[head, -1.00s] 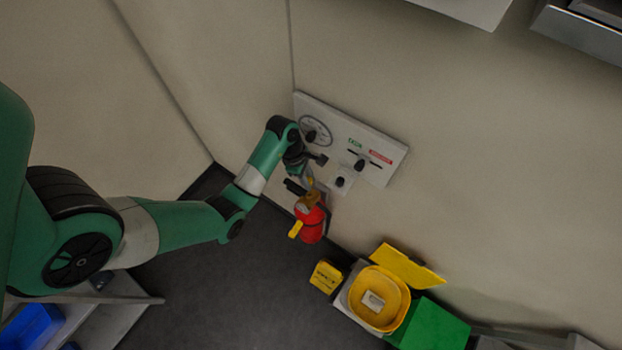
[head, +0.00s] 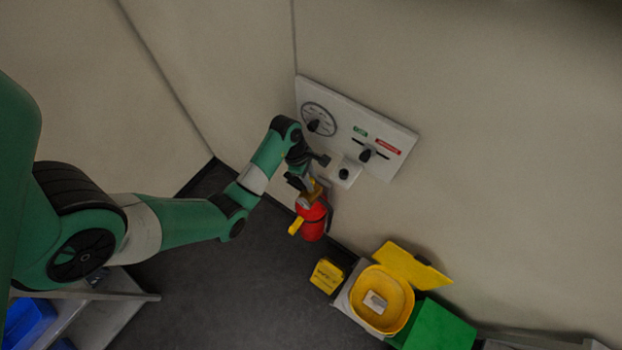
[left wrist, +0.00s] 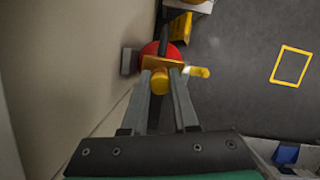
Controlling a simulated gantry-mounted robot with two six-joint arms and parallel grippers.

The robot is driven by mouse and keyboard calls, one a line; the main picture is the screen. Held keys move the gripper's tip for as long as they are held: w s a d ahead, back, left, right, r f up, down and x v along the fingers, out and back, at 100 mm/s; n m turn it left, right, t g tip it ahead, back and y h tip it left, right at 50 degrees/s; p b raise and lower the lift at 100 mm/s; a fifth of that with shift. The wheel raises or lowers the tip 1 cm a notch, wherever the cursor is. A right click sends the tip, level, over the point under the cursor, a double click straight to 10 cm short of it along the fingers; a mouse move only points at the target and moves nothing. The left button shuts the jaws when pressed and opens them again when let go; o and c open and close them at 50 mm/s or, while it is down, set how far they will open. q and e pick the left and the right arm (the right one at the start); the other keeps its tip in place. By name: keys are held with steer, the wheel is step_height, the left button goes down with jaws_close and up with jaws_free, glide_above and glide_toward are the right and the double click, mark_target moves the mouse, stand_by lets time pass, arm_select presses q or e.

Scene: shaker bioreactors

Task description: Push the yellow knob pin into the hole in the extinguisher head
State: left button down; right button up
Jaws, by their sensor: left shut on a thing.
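The red fire extinguisher (head: 313,222) hangs by the wall below the panel, with a brass-coloured head (head: 312,192) on top and a yellow part sticking out at its lower left. It also shows in the left wrist view, with the red body (left wrist: 149,49) beyond the brass head (left wrist: 150,62). My left gripper (head: 301,183) is at the extinguisher head. In the left wrist view its two grey fingers (left wrist: 163,80) are shut on the yellow knob pin (left wrist: 160,84), right in front of the head. The pin's tip and the hole are hidden. My right gripper is out of view.
A white wall panel (head: 400,140) with dark knobs is just above and right of the gripper. A yellow box (head: 326,276), a yellow bin (head: 362,308) with its lid up, and a green box (head: 437,328) stand along the wall. The dark floor left of them is clear.

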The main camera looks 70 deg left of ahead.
arm_select(q)
steer(key=shift+f+b, duration=1.25)
stand_by(2.1)
steer(key=c, duration=0.6)
jaws_free()
steer(key=p+v, duration=0.6)
steer(key=v, duration=0.5)
steer(key=shift+r+p, duration=0.3)
steer(key=shift+p, duration=0.05)
steer(key=shift+a, duration=0.1)
